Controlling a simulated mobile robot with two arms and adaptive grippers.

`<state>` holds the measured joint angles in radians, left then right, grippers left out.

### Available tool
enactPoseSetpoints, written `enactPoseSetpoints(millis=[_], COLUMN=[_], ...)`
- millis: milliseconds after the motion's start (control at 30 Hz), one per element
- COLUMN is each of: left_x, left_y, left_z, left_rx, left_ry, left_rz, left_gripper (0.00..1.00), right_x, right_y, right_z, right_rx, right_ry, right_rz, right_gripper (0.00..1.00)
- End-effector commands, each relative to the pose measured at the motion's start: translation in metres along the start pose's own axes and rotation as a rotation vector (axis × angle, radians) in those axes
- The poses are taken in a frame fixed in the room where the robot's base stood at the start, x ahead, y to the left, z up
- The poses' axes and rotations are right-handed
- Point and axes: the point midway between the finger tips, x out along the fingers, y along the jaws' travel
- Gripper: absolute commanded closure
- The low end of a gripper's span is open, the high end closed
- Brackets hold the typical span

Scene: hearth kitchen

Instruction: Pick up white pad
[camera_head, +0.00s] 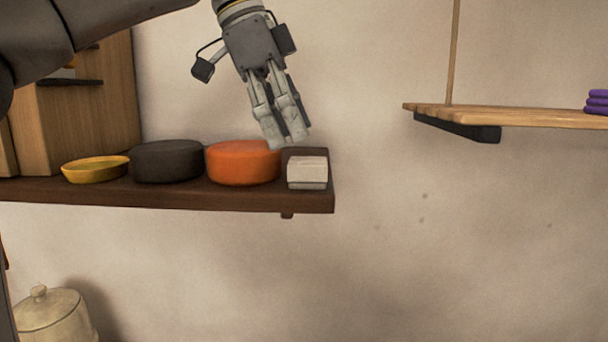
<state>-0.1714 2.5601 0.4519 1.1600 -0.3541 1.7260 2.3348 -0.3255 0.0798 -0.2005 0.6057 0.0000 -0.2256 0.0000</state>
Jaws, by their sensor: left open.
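A small white block-shaped pad (307,173) sits at the right end of the dark wooden shelf (180,195). A dark piece (304,152) shows just behind and above it. My left gripper (287,140) comes down from above, its fingers pointing down and a little right. Its fingertips are up and left of the white pad, in front of the right edge of the orange round container. The gripper is open, though its fingers look near each other from this angle. It holds nothing that I can see. My right gripper is not in view.
The orange container (240,165) stands close left of the pad. Further left are a dark grey round container (167,162) and a yellow dish (95,170). A lighter wooden shelf (540,116) hangs at the right with purple items (597,102). The wall between the shelves is clear.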

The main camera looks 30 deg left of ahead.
Motion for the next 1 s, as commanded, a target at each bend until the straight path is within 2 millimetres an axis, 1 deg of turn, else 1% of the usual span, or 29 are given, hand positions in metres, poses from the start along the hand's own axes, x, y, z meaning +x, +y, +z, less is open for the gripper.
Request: enactPoseSetpoints(millis=[67, 133, 167, 300, 400, 500, 600, 733, 833, 867, 1000], left_x=[0.004, 0.009, 0.011, 0.026, 0.038, 0.047, 0.053, 0.054, 0.054, 0.054, 0.054], left_y=[0.0, 0.002, 0.003, 0.007, 0.008, 0.008, 0.008, 0.007, 0.007, 0.007, 0.007], left_z=[0.0, 0.0, 0.0, -0.001, 0.0, 0.0, -0.001, 0.0, 0.0, 0.0, 0.0], left_rx=[-0.001, 0.0, 0.0, 0.002, 0.0, 0.0, 0.0, -0.001, -0.001, -0.001, 0.0], left_ry=[-0.001, -0.002, -0.002, -0.001, -0.001, -0.001, 0.0, 0.0, 0.0, 0.0, 0.0], left_rz=[0.001, 0.001, 0.001, 0.003, 0.005, 0.003, 0.002, 0.0, 0.0, 0.0, 0.0], left_gripper=[0.25, 0.25, 0.25, 0.25, 0.25, 0.25, 0.25, 0.25, 0.25, 0.28, 0.46], right_x=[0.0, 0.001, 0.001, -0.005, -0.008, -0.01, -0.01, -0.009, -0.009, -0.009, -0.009], right_y=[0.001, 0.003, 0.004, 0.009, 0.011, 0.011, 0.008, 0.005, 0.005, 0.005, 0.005], right_z=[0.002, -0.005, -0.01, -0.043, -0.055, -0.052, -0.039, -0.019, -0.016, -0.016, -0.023], right_rx=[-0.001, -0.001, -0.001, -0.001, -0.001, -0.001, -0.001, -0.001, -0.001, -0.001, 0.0], right_ry=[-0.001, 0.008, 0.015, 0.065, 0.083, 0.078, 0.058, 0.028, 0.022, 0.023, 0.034], right_rz=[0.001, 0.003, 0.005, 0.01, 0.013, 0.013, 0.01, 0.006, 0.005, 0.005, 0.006], right_gripper=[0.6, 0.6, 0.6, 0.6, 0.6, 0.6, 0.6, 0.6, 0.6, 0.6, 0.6])
